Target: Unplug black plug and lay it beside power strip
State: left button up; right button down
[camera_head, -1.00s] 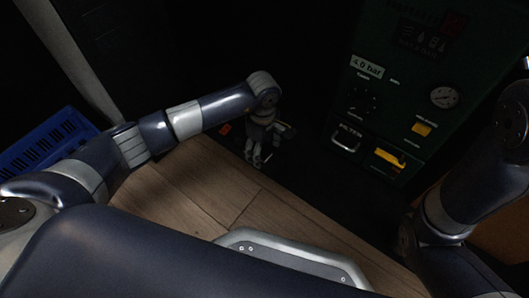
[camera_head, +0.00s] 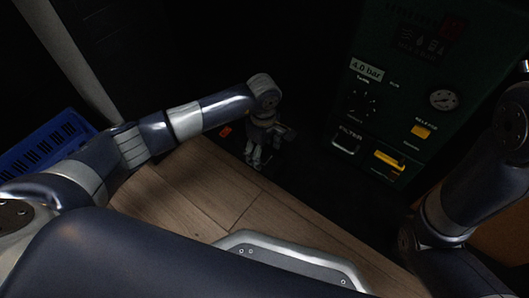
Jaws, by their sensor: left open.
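My left gripper (camera_head: 254,159) is open, pointing down at the far edge of the wooden floor, where the dark area begins. A small orange-red spot (camera_head: 225,131) shows just left of it; it may be a switch on the power strip, but the strip's body is too dark to make out. I cannot make out the black plug; it is lost in the dark or hidden by the gripper. My right arm comes in at the right edge, and its gripper is out of view.
A dark green machine (camera_head: 432,60) with a gauge, a "4.0 bar" label and yellow parts stands at the back right. A blue crate (camera_head: 45,143) is at the left. A pale post (camera_head: 72,62) rises behind it. The wooden floor (camera_head: 185,185) is bare in the middle.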

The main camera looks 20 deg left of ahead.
pick_arm(q)
jog(key=shift+c, duration=0.6)
jog(key=c, duration=1.3)
jog(key=shift+r, duration=0.15)
jog(key=shift+r+p, duration=2.55)
jog(key=shift+r, duration=0.35)
